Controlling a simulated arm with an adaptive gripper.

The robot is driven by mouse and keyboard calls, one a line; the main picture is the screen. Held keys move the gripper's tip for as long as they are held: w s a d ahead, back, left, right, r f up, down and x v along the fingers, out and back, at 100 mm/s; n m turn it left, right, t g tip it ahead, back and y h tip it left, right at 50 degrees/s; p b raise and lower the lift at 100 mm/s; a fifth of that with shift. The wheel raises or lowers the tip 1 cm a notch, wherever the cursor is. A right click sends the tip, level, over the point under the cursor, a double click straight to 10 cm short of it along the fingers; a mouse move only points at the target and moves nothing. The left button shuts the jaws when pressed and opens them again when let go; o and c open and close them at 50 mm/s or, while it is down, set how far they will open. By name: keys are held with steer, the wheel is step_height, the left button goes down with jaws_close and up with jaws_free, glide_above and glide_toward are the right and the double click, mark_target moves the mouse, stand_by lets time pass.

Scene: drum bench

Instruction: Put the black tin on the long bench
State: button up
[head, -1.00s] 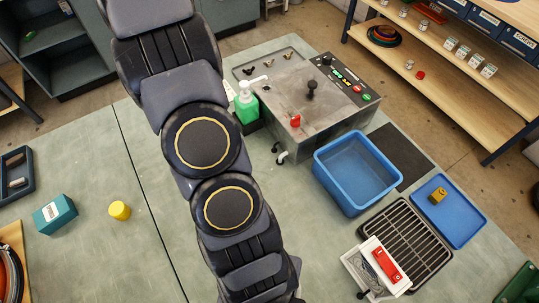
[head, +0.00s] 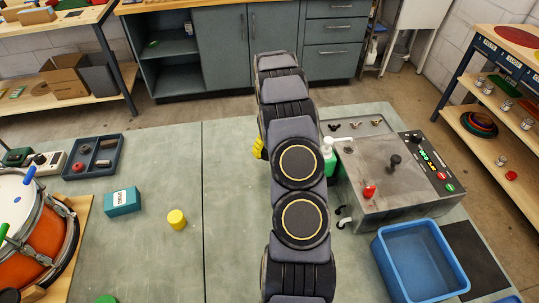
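I cannot make out a black tin for certain in the head view. A wood-topped bench with grey cabinets (head: 219,42) runs along the back, its top cut off by the picture's upper edge. A green-grey work table (head: 160,262) fills the foreground; I cannot tell which one is the long bench. My arm stretches up the middle of the picture and hides part of the table. My gripper is not visible. A small yellow thing (head: 258,148) shows at the arm's left edge, mostly hidden; I cannot tell what it is.
On the table stand a teal box (head: 122,202), a yellow cylinder (head: 177,219), a dark tray (head: 72,154) and an orange drum (head: 22,232). A grey machine (head: 372,200) and blue bin (head: 381,262) are at right. A green bottle (head: 329,160) stands beside the arm.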

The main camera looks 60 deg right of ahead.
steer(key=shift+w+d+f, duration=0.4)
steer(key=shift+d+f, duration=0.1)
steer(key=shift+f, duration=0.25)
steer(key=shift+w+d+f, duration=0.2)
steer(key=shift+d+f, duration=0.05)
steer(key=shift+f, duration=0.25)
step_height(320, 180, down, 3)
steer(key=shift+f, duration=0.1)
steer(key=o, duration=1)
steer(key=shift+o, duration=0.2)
